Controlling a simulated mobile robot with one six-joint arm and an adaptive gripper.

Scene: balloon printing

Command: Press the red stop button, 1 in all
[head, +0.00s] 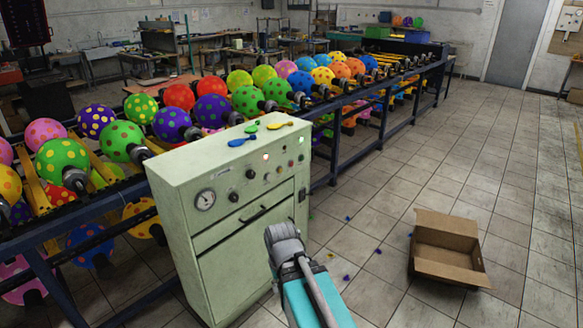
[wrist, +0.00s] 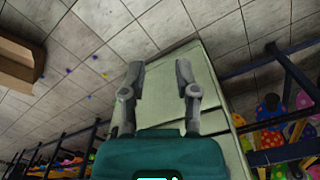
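A pale green control cabinet (head: 235,235) stands at the centre of the head view, with a gauge, several small knobs and a lit lamp (head: 266,156) on its front panel. Which of the small panel parts is the red stop button I cannot tell. My gripper (head: 283,236) is in front of the cabinet's right part, below the panel knobs. In the wrist view my gripper (wrist: 160,75) shows two fingers spread apart with nothing between them. The cabinet (wrist: 218,95) is behind and right of the fingers there, and no button can be made out.
Blue, green and yellow-orange deflated balloons (head: 242,141) lie on the cabinet top. A long rack of dotted balloons (head: 335,150) runs behind it. An open cardboard box (head: 447,270) sits on the tiled floor at right, with small scraps nearby. Floor around the box is mostly clear.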

